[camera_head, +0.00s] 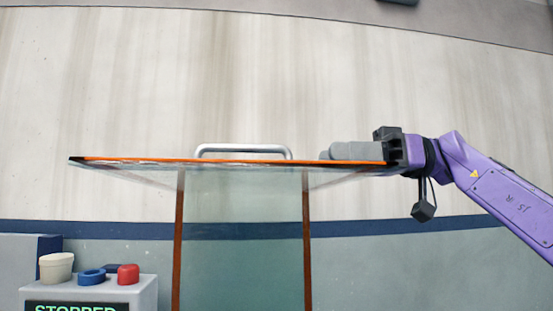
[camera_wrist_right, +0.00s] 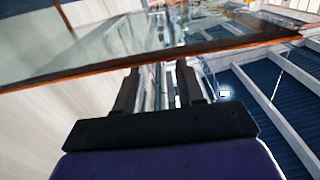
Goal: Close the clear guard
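The clear guard (camera_head: 130,160) stands raised, its orange-edged panel seen almost edge-on and about level in the head view. A silver bar handle (camera_head: 243,149) shows above its edge near the middle. My right gripper (camera_head: 330,152) is at the right end of the panel, its grey fingers just above and behind the edge, right of the handle. In the right wrist view, the guard's pane (camera_wrist_right: 85,45) crosses ahead of the fingers (camera_wrist_right: 157,85), which are apart with nothing seen between them. I cannot tell whether they touch the pane. My left gripper is out of view.
Clear panels with orange-brown uprights (camera_head: 179,245) stand below the guard. At the lower left is a control box (camera_head: 147,293) with a red button (camera_head: 128,274), a blue one (camera_head: 91,275), a cream one (camera_head: 56,266) and a "STOPPED" display (camera_head: 75,308).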

